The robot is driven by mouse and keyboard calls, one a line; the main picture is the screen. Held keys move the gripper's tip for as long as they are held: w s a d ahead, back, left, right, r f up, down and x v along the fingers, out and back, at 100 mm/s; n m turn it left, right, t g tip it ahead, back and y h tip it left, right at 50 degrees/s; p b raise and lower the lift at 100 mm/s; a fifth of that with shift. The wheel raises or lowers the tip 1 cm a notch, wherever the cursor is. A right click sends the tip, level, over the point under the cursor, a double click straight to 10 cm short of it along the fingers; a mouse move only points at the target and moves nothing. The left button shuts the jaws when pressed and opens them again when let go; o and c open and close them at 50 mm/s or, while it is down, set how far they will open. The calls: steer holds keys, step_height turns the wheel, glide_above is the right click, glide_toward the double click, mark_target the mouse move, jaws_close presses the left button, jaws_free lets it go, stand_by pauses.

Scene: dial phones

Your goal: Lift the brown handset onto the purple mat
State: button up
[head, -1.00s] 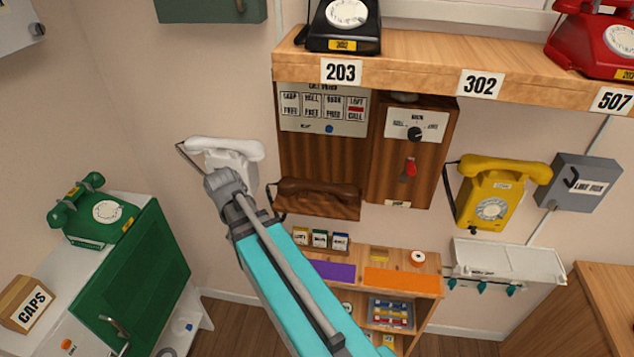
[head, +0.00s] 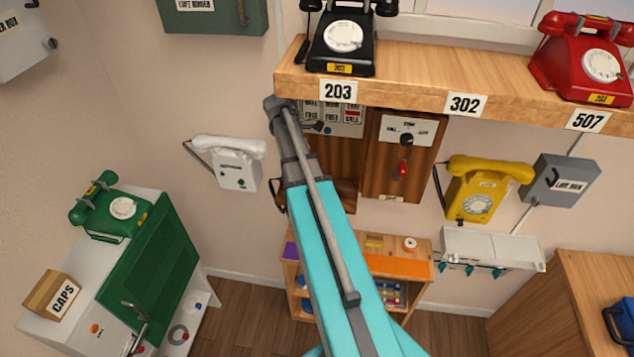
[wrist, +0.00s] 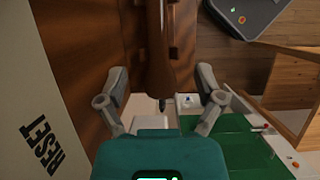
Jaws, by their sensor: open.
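In the wrist view the brown handset (wrist: 158,50) runs up the picture between the two fingers of my gripper (wrist: 162,78). The gripper is open, with a visible gap on each side of the handset. A dark cord end shows at the handset's lower tip. In the head view my arm covers most of the handset; a brown part (head: 347,194) shows just right of the arm, on the wooden wall panel. The gripper's fingers are hidden there. Only a sliver of the purple mat (head: 290,250) shows left of my arm, on the low wooden shelf.
The shelf (head: 415,242) also bears an orange mat (head: 396,264). A white wall phone (head: 236,165) hangs left of my arm, a yellow phone (head: 478,190) right. The upper ledge (head: 420,85) with black and red phones overhangs. A pale RESET panel (wrist: 35,100) is close on the wrist view's left.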

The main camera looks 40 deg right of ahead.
steer(key=shift+f, duration=0.1)
steer(key=b+x, duration=0.8)
steer(key=shift+f, duration=0.25)
stand_by(0.4)
steer(key=shift+d+f, duration=0.1)
steer(key=shift+f, duration=0.05)
stand_by(0.3)
steer(key=b+x, duration=0.2)
steer(key=b, duration=0.1)
steer(key=shift+w+d+f, duration=0.1)
steer(key=shift+w+f, duration=0.1)
steer(key=shift+f, duration=0.25)
steer(key=shift+b+x, duration=1)
steer(key=shift+x, duration=0.05)
jaws_close()
